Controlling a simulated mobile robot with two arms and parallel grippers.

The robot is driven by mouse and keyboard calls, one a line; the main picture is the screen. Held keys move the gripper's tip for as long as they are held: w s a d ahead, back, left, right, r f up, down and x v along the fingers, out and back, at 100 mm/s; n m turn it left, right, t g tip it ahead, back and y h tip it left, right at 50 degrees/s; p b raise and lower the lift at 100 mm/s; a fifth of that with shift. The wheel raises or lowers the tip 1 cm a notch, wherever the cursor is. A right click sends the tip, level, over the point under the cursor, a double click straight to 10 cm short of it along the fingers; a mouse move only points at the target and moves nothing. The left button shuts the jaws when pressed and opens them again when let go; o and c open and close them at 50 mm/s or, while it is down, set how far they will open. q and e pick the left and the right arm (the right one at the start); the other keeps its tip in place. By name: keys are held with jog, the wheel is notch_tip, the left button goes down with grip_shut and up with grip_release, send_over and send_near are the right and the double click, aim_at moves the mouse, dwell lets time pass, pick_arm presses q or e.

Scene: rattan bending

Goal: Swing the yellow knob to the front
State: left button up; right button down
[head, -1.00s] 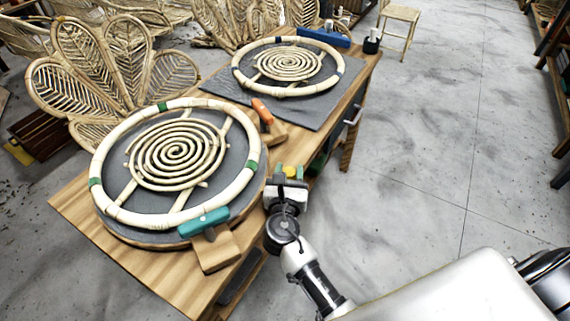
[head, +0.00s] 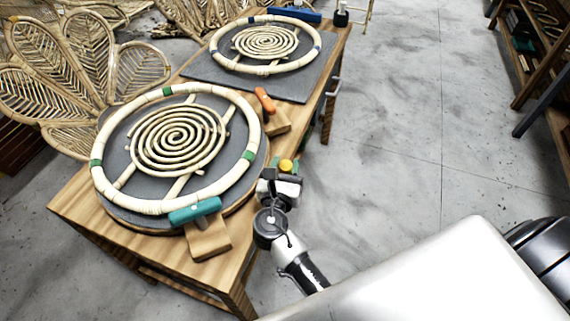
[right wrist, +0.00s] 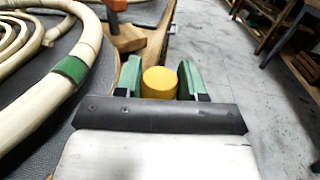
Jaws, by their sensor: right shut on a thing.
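The yellow knob (head: 286,166) is beside the right edge of the workbench, near the round turntable. In the right wrist view the yellow knob (right wrist: 160,82) sits between the two green finger pads of my right gripper (right wrist: 160,80). My right gripper (head: 284,172) is shut on it. The lower part of the knob, and what it is fixed to, are hidden by the gripper. My left gripper is not in view.
The workbench (head: 75,208) carries a rattan ring (head: 99,187) with a spiral inside. A teal-handled clamp (head: 194,210) and an orange-handled clamp (head: 264,100) stand by it. A second ring (head: 216,52) lies farther back. The floor (head: 400,150) to the right is open.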

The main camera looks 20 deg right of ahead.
jog(key=c, duration=0.7)
grip_release()
jog(key=shift+o, duration=0.2)
jog(key=b+v, duration=0.1)
jog(key=v, duration=1)
